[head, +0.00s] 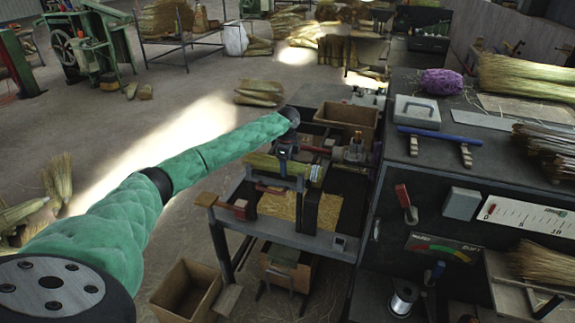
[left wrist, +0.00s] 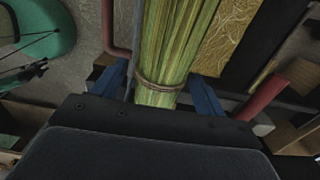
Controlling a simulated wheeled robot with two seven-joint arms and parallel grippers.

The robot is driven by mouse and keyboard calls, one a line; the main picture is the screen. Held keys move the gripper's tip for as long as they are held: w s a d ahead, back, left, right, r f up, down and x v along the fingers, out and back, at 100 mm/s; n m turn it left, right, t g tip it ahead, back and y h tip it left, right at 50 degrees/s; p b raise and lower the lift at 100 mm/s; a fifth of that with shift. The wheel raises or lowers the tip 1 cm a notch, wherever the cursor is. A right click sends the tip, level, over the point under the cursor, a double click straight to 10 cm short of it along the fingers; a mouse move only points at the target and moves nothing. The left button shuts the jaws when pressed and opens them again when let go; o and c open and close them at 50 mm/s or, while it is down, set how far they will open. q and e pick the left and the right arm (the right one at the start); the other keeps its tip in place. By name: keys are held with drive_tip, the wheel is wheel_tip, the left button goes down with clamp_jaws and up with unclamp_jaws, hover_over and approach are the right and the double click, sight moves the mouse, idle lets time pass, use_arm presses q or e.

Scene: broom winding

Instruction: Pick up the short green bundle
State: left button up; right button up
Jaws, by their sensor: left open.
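The green bundle (left wrist: 178,45) is a sheaf of yellow-green stalks tied with a brown cord near its end. In the head view the bundle (head: 262,163) lies crosswise over the workbench on supports. My left gripper (head: 286,166) is over the bundle, at the end of my green-sleeved arm. In the left wrist view the blue fingers of this gripper (left wrist: 158,76) are open, one on each side of the bundle near the cord. I cannot tell whether they touch it. My right gripper is not in view.
The bench has a wooden bin (head: 346,116) behind, red-handled clamps and a straw-coloured board (head: 296,210). A dark cabinet (head: 450,170) with tools on top stands close on the right. An open wooden box (head: 186,289) is on the floor at front left.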

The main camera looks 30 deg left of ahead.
use_arm(q)
drive_tip(key=shift+w+f, duration=0.1)
drive_tip(key=shift+f, duration=0.2)
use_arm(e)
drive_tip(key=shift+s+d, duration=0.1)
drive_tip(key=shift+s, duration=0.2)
use_arm(q)
drive_tip(key=c, duration=1.1)
drive_tip(key=shift+r, duration=0.15)
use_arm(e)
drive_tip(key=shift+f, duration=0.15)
